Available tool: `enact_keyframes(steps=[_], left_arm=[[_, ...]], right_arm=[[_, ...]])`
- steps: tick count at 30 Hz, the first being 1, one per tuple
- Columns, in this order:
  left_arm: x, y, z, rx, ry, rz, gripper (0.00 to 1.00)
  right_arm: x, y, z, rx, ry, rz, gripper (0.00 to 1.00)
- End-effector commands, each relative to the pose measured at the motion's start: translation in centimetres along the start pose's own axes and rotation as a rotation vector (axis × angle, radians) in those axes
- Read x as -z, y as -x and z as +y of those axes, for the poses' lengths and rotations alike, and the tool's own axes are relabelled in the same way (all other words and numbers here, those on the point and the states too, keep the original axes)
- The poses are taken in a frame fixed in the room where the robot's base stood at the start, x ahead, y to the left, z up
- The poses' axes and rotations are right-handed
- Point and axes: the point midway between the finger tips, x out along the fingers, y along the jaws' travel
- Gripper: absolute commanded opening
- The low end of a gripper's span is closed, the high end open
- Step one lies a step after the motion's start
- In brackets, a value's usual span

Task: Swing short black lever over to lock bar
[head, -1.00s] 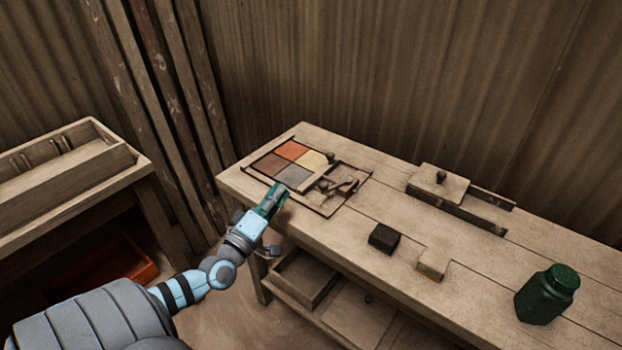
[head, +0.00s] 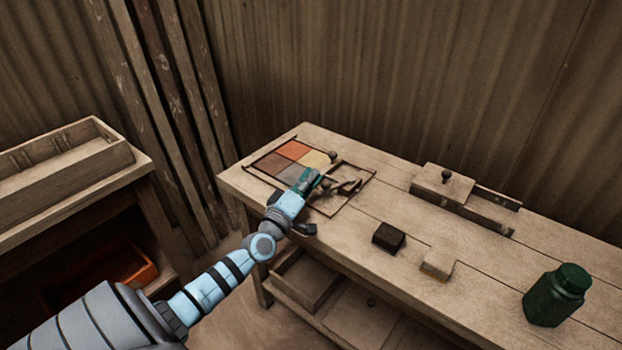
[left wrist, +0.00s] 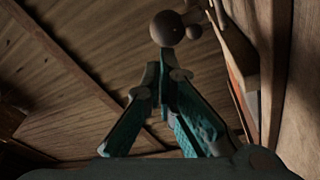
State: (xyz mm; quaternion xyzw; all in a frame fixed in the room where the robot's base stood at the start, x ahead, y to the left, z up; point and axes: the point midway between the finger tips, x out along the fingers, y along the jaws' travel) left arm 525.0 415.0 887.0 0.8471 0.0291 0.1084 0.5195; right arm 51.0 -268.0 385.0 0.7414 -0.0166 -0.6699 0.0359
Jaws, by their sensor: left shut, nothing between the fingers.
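The press on the bench has a framed square of coloured tiles (head: 293,151) beside an open wooden frame (head: 340,205). Dark levers and knobs (head: 350,186) lie at that frame; which one is the short black lever is too small to tell. A dark round knob (head: 332,155) stands at the tiles' right edge. My left gripper (head: 309,177) is shut and empty over the tiles' right side, close to the levers. In the left wrist view, its green fingers (left wrist: 166,66) are together, just short of a dark ball knob (left wrist: 167,28); contact is unclear. My right gripper is out of view.
A dark block (head: 388,237) and a pale block (head: 436,263) sit on the bench right of the press. Farther right are a slotted wooden fixture with a knob (head: 443,185) and a green jar (head: 557,295). A wooden rack (head: 65,170) stands left.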

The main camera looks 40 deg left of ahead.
Motion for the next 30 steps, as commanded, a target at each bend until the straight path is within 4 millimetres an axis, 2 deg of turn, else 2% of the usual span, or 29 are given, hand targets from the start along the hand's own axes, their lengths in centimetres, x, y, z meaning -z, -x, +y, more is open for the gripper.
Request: enact_keyframes(steps=[11, 17, 30], left_arm=[[-0.1, 0.1, 0.1, 0.002, -0.001, 0.004, 0.0], [-0.3, 0.3, 0.5, 0.02, -0.005, 0.037, 0.0], [-0.9, 0.7, 0.7, 0.047, -0.016, 0.094, 0.0]], right_arm=[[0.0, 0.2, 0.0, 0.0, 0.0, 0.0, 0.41], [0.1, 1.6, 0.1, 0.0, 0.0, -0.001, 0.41], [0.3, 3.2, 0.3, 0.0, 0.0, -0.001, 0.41]])
